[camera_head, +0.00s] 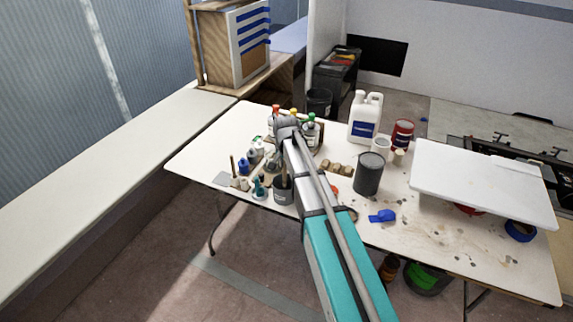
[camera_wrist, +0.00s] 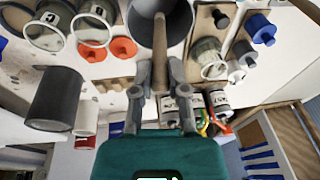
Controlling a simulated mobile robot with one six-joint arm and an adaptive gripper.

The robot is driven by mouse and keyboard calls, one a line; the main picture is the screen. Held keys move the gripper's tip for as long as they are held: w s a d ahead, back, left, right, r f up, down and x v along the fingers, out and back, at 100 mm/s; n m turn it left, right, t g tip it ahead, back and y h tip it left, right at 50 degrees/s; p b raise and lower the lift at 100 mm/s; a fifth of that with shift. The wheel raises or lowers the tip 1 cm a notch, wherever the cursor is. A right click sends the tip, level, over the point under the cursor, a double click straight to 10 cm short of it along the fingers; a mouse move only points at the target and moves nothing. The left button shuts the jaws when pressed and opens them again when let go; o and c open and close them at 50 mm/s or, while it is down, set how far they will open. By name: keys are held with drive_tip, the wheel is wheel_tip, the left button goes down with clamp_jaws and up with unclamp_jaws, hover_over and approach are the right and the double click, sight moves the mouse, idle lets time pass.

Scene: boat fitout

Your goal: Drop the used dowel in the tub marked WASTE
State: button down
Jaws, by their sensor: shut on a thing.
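My gripper (camera_wrist: 160,76) is shut on a pale wooden dowel (camera_wrist: 160,45), which points away from the wrist between the two fingers. The dowel's far end shows against the opening of a dark grey tub (camera_wrist: 137,22). I cannot tell whether that end is inside the tub or above it. In the head view a small grey tub (camera_head: 283,198) stands near the table's front edge, under my arm, with a thin brown stick above it. My arm hides most of the gripper there. I can read no WASTE marking in either view.
A large dark can (camera_head: 369,174) and a white jug (camera_head: 364,117) stand right of the arm on the table (camera_head: 400,228). Small bottles and jars crowd its left. A blue piece (camera_head: 382,216) lies in front. A white board (camera_head: 482,182) covers the right side.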

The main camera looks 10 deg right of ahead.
drive_tip(key=c, duration=0.6)
unclamp_jaws()
drive_tip(key=shift+o, duration=0.2)
idle(0.3)
drive_tip(key=s+d+n+g, duration=0.1)
drive_tip(key=s+n, duration=0.6)
drive_tip(key=s, duration=1.9)
drive_tip(key=shift+s+f+g, duration=0.15)
drive_tip(key=shift+f+g, duration=0.05)
drive_tip(key=shift+g, duration=0.5)
